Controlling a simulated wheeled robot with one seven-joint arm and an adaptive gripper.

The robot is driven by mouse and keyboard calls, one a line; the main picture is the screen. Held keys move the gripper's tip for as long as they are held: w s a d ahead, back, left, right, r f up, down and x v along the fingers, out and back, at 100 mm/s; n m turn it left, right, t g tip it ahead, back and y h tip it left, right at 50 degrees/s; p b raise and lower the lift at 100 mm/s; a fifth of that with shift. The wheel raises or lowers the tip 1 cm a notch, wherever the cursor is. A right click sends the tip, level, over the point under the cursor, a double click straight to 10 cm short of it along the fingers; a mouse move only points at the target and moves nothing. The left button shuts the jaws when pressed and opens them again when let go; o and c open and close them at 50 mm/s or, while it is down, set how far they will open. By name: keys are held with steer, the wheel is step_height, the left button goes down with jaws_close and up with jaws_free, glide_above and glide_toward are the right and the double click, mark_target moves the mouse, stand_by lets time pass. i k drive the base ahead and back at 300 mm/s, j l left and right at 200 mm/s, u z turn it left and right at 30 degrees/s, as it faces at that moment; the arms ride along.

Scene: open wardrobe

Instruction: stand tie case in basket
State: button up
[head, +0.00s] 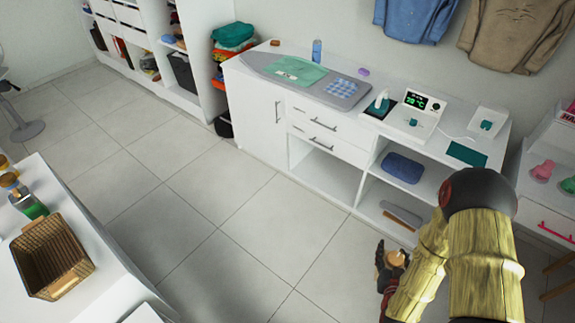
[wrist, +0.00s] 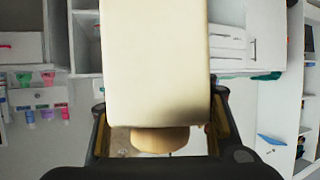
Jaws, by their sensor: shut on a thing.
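My gripper (head: 391,268) is shut on a cream, box-like tie case (wrist: 155,60). The case fills the middle of the wrist view and hides much of what lies beyond it. A rounded tan part (wrist: 160,139) shows between the fingers at its near end. In the head view only a small tan piece shows at my gripper, over the floor at the lower right; the rest is hidden. The brown wicker basket (head: 27,240) stands on the white surface at the lower left, far from my gripper. Its visible inside looks empty.
Bottles (head: 30,206) stand behind the basket on the white counter (head: 95,262). A white cabinet (head: 257,110) along the wall carries an ironing board (head: 345,110) and a small display device (head: 415,112). Clear tiled floor (head: 215,220) lies between counter and cabinet.

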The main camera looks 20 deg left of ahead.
mark_target(60, 262)
steer(key=i+u, duration=0.85)
steer(key=i+l+u, duration=0.15)
steer(key=i+u, duration=0.15)
steer(key=u, duration=0.15)
